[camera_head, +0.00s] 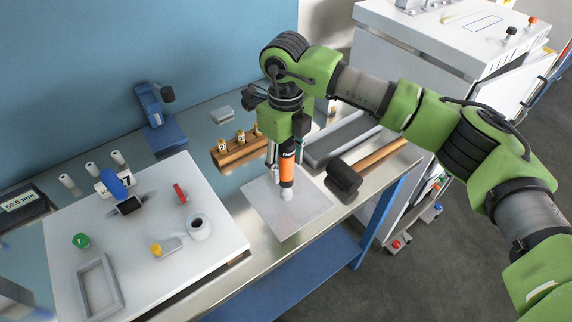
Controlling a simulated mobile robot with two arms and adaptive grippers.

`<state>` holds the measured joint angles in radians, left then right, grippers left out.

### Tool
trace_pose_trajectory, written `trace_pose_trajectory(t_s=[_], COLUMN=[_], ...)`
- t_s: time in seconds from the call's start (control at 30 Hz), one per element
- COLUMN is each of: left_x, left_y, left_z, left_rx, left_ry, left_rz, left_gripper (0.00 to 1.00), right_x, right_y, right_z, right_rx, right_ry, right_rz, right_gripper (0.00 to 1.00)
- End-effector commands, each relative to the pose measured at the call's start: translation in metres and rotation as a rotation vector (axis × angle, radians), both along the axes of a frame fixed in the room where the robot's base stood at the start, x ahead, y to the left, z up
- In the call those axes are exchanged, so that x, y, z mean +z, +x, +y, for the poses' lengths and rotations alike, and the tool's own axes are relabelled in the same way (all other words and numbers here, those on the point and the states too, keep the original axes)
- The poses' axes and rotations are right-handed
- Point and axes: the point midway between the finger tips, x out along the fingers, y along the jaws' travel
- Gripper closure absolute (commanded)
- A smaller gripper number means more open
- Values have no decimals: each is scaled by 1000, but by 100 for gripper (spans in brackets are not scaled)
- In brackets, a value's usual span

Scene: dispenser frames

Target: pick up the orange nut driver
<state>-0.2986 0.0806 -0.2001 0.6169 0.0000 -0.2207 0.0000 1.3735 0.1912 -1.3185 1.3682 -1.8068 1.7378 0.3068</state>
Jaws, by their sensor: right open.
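The orange nut driver (286,170) stands upright over a light grey square plate (307,207) near the table's front edge. Its grip is orange with a dark upper band, and its lower end is pale. My right gripper (285,148) is above it, pointing down, with its fingers around or beside the driver's upper part. The gripper is open; whether a finger touches the driver cannot be told. The arm hides the driver's top. My left gripper is not in view.
A black-headed mallet (344,180) with a wooden handle lies right of the plate. A wooden block with small bottles (238,152) stands behind. A white board (160,262) with several fixtures fills the left. A blue device (160,120) stands at the back. A white cabinet (400,50) is beyond the table.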

Motion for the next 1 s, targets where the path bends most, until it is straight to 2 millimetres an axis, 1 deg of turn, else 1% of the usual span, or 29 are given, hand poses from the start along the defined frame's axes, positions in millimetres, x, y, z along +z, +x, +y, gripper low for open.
trace_pose_trajectory(t_s=[0.03, 0.1, 0.23, 0.47, 0.5, 0.57, 0.6, 0.67, 1.0], left_x=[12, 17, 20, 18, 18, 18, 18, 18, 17], left_y=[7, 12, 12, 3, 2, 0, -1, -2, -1], left_z=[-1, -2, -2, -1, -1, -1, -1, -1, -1], left_rx=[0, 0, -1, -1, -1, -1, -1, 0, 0], left_ry=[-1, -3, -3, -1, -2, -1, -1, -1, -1], left_rz=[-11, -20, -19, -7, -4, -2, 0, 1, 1], left_gripper=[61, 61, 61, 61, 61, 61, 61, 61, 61], right_x=[-3, -15, -29, -32, -32, -32, -32, -32, -30], right_y=[-1, -1, 0, 0, 0, 0, 0, 0, 1], right_z=[-1, -1, -1, 0, 0, 0, 0, 0, 0], right_rx=[-1, -1, -2, -1, -1, -1, -1, -1, -1], right_ry=[0, -1, 1, 1, 1, 1, 1, 1, 2], right_rz=[4, 5, 2, -1, -1, -1, -1, -1, -2], right_gripper=[55, 55, 55, 55, 58, 74, 84, 100, 100])
